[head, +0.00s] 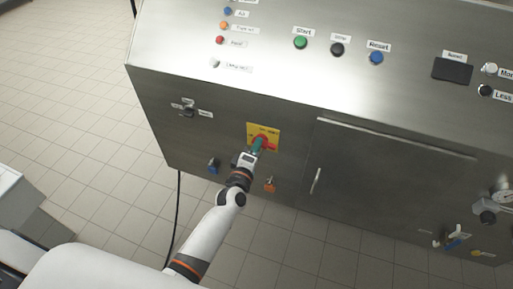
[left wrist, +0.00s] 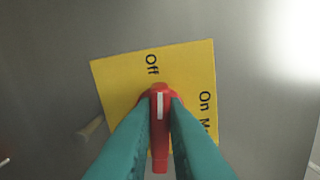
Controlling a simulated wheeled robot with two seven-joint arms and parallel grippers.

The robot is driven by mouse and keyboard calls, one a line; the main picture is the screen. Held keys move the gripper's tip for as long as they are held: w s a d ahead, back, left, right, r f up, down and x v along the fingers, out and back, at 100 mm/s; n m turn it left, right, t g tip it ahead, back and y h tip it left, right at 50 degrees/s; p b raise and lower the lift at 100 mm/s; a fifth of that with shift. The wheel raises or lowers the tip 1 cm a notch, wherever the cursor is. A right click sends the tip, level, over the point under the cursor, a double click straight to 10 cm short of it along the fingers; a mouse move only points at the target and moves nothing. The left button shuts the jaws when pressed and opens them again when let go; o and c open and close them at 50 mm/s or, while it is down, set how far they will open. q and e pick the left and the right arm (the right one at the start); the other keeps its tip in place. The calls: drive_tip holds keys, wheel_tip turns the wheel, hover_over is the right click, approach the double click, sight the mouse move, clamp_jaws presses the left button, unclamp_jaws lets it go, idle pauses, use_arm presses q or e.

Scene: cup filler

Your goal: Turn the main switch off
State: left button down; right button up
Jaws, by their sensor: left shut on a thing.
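The main switch is a red rotary handle (left wrist: 160,160) on a yellow plate (left wrist: 115,80) with "Off" and "On" printed on it. In the left wrist view the handle stands nearly upright, its white mark pointing up, close to the "Off" label. In the head view the red switch (head: 266,142) and yellow plate (head: 270,129) are on the cabinet front, partly hidden by my gripper. My left gripper (head: 257,147) is shut on the handle, its teal fingers on both sides of it, also in the left wrist view (left wrist: 160,105). My right gripper is not in view.
The steel cabinet (head: 215,120) has a small black switch (head: 188,112) left of the plate, and blue (head: 213,166) and orange (head: 270,185) fittings below. A door handle (head: 316,181) is to the right. Buttons line the upper panel. Tiled floor (head: 70,80) is open on the left.

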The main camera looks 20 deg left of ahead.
use_arm(q)
drive_tip(key=shift+f+n, duration=0.1)
drive_tip(key=shift+n, duration=0.9)
drive_tip(key=c, duration=1.5)
unclamp_jaws()
drive_tip(key=shift+o, duration=0.2)
drive_tip(key=s+b, duration=0.2)
drive_tip(key=s, duration=1)
drive_tip(key=shift+a, duration=0.2)
